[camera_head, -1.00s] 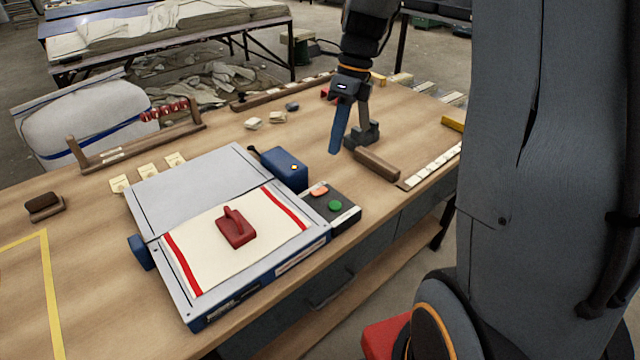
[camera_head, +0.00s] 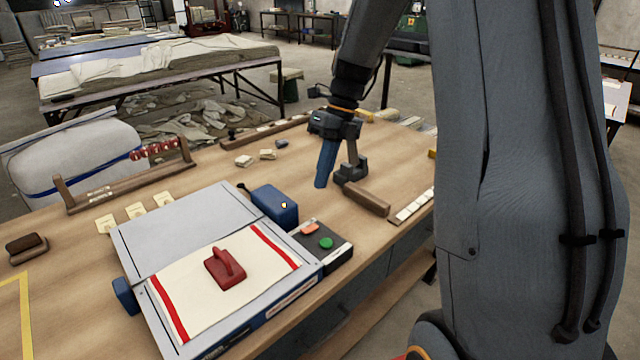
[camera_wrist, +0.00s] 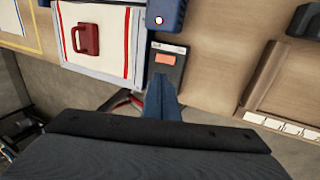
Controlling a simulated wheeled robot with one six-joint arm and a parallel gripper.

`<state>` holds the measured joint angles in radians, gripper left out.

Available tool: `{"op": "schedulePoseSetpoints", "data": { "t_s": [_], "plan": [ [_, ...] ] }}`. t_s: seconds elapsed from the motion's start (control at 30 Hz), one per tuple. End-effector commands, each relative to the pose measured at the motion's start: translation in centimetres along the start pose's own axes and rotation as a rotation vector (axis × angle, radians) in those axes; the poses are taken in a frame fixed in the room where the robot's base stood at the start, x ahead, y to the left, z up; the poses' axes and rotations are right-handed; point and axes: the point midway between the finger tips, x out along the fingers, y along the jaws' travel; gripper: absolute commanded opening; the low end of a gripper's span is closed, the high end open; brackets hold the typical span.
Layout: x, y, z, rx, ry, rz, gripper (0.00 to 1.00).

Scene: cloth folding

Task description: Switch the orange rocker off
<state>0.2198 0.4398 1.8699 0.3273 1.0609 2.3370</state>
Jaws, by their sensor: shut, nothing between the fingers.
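The orange rocker (camera_head: 310,228) sits on a dark control box (camera_head: 340,256) at the press's right side, beside a round green button (camera_head: 326,243). In the wrist view the orange rocker (camera_wrist: 165,59) shows clear, just beyond the fingertips. My gripper (camera_head: 320,185) is shut and empty, its blue fingers pointing down. In the head view it appears above and behind the control box, apart from it. In the wrist view the gripper (camera_wrist: 161,78) covers the near part of the control box, and the green button is hidden there. I cannot tell the rocker's tilt.
A blue box (camera_head: 275,207) with a small lamp stands beside the rocker. A wooden block (camera_head: 365,198) and dark grey object (camera_head: 350,170) stand right of my gripper.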

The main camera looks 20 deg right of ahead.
Motion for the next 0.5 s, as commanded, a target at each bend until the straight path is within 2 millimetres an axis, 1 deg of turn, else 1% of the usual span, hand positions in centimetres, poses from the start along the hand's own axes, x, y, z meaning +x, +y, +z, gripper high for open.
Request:
{"op": "schedulePoseSetpoints", "data": {
  "t_s": [0.03,0.3,0.5],
  "plan": [
    [1.0,0.2,-0.1,0.000,0.005,0.004,0.00],
    [6.3,0.1,-0.2,0.000,0.006,0.003,0.00],
    [9.6,0.1,-0.2,-0.001,0.005,0.002,0.00]
  ]
}}
